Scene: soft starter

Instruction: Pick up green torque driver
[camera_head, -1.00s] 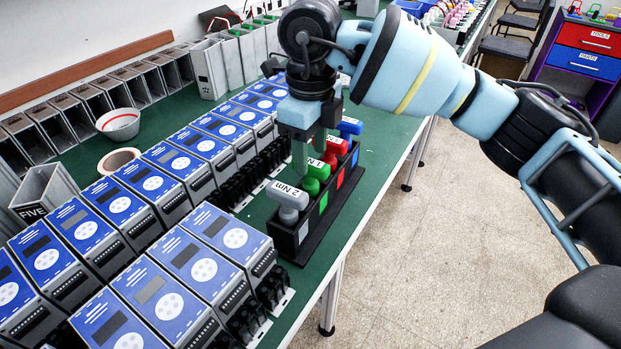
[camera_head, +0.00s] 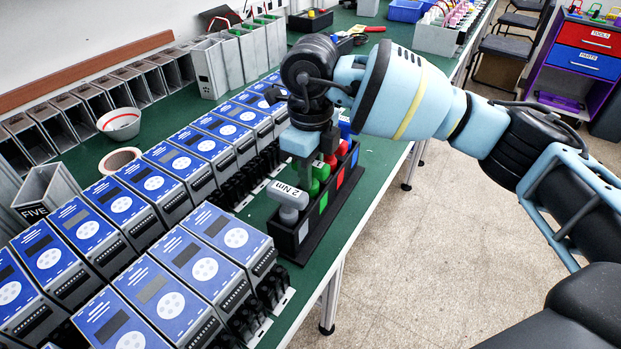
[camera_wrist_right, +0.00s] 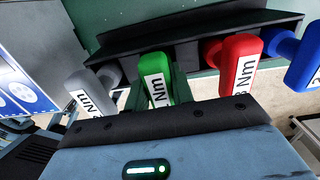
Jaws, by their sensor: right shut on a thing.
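The green torque driver (camera_head: 319,172) stands in a black holder (camera_head: 323,228) between a grey driver (camera_head: 289,199) and a red driver (camera_head: 336,150). A blue driver (camera_head: 346,129) is at the far end. My right gripper (camera_head: 303,170) is down over the holder, its fingers at the green driver. In the right wrist view the green driver (camera_wrist_right: 155,78) sits between my fingers, which are shut on it. The green driver is still in its slot. The gripper hides part of the drivers in the head view. My left gripper is not in view.
Rows of blue-faced soft starters (camera_head: 160,290) fill the table left of the holder. A white bowl (camera_head: 119,124) and a tape roll (camera_head: 119,160) lie farther back. The table's right edge is close beside the holder, with open floor (camera_head: 430,230) beyond.

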